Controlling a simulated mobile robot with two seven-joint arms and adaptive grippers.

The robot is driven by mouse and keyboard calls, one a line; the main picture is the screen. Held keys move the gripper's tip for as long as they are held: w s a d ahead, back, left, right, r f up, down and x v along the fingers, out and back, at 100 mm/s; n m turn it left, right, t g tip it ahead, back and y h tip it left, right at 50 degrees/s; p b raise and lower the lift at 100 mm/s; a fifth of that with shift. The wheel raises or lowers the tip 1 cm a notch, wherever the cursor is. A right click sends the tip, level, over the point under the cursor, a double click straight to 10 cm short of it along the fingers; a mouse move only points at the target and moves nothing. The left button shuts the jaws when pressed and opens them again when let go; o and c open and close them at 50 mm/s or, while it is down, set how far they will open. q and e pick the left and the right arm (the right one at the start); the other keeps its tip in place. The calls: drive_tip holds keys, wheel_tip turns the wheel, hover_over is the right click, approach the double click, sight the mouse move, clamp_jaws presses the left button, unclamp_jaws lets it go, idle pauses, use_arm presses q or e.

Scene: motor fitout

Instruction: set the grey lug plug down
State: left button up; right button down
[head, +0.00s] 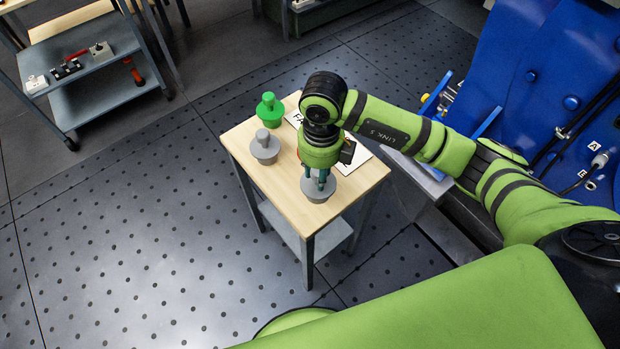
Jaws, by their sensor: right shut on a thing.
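A grey lug plug (317,190), with a wide round base, is at the near right part of a small wooden-topped table (283,207). My right gripper (318,178) points down over it and is shut on its upper part, which the fingers mostly hide. The plug looks upright, with its base at or just above the tabletop; I cannot tell whether it touches. A second grey plug (265,148) stands on the table to the left, apart from the gripper. My left gripper is not in view.
A green plug (269,108) stands at the table's back left corner. A white sheet with lettering (294,118) lies partly under my arm. A blue machine (520,85) stands at the right, and a grey tool cart (105,88) at the back left. The front left tabletop is bare.

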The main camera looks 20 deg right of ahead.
sight(311, 184)
drive_tip(key=shift+a+f, duration=0.5)
drive_tip(key=shift+a, duration=0.35)
wheel_tip(311, 184, down, 3)
drive_tip(key=shift+f+p, duration=0.1)
drive_tip(key=shift+p, duration=0.55)
drive_tip(key=shift+f, duration=0.45)
drive_tip(key=c, duration=0.9)
unclamp_jaws()
drive_tip(key=shift+r, duration=0.1)
wheel_tip(311, 184, up, 12)
drive_tip(key=b, duration=0.2)
drive_tip(key=shift+b, duration=0.3)
